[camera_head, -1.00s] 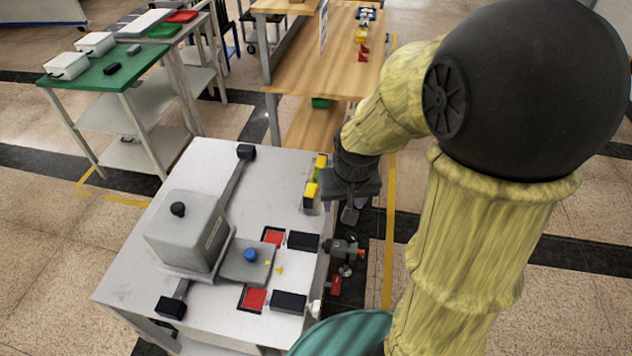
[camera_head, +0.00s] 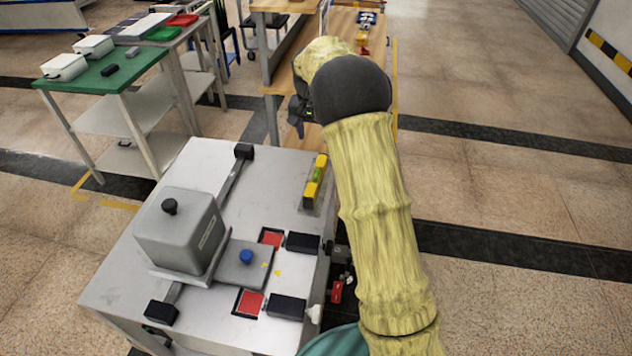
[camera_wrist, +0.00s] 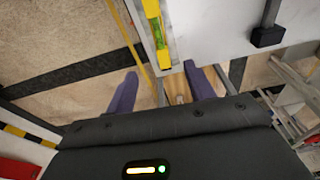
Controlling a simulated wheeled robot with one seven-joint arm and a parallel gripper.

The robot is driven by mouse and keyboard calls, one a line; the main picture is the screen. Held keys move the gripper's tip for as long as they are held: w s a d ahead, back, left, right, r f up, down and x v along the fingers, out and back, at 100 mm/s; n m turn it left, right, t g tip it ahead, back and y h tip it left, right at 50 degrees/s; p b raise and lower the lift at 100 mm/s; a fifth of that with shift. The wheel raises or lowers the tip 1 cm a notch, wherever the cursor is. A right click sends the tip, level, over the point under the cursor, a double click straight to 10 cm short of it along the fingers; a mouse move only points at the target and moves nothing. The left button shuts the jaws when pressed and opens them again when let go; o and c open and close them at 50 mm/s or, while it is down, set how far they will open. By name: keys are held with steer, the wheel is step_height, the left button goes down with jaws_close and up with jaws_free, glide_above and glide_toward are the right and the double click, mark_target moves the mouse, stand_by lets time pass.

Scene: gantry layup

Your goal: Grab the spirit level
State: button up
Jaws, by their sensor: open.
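The spirit level (camera_head: 315,182) is a yellow bar with black ends and a green middle. It lies along the right edge of the grey-white table top, near the far right corner. In the wrist view the level (camera_wrist: 156,30) is at the top centre, ahead of the fingertips and apart from them. My gripper (camera_wrist: 158,78) is open, with two purple fingers spread and nothing between them.
The table (camera_head: 205,160) carries a grey box (camera_head: 180,230) with a black knob, a plate with a blue knob (camera_head: 246,256), red pads and black blocks. A wooden bench (camera_head: 345,75) stands behind. A green-topped table (camera_head: 95,75) is at left. Floor at right is open.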

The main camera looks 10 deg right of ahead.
steer(key=p, duration=0.1)
glide_above(316, 174)
step_height(316, 174, down, 12)
steer(key=shift+w+f, duration=0.1)
stand_by(0.4)
steer(key=shift+f, duration=0.4)
steer(key=f, duration=0.1)
steer(key=f+p, duration=0.1)
steer(key=f, duration=0.1)
steer(key=shift+s+f, duration=0.2)
steer(key=shift+f, duration=0.1)
steer(key=shift+w+f, duration=0.15)
steer(key=shift+f, duration=0.25)
